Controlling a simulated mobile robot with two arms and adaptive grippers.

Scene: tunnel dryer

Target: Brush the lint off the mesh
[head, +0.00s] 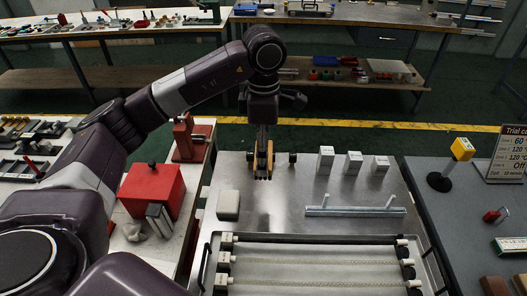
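My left gripper (263,174) points straight down over the bare far part of the steel table (300,180). Yellow-brown pieces show at its fingers; I cannot tell whether they belong to the gripper or are a held thing. Nearer, a framed tray (420,238) holds pale mesh panels (318,270) with rods and end blocks. The gripper is beyond this frame and apart from it. I cannot make out lint on the mesh, and no brush is clearly recognisable. My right gripper is not in view.
A pale block (228,205), several white boxes (354,163) and a metal rail (356,211) stand on the steel table. A red box (152,190) is on the left bench. A dark table at right holds a yellow-headed stand (462,149) and a sign (508,155).

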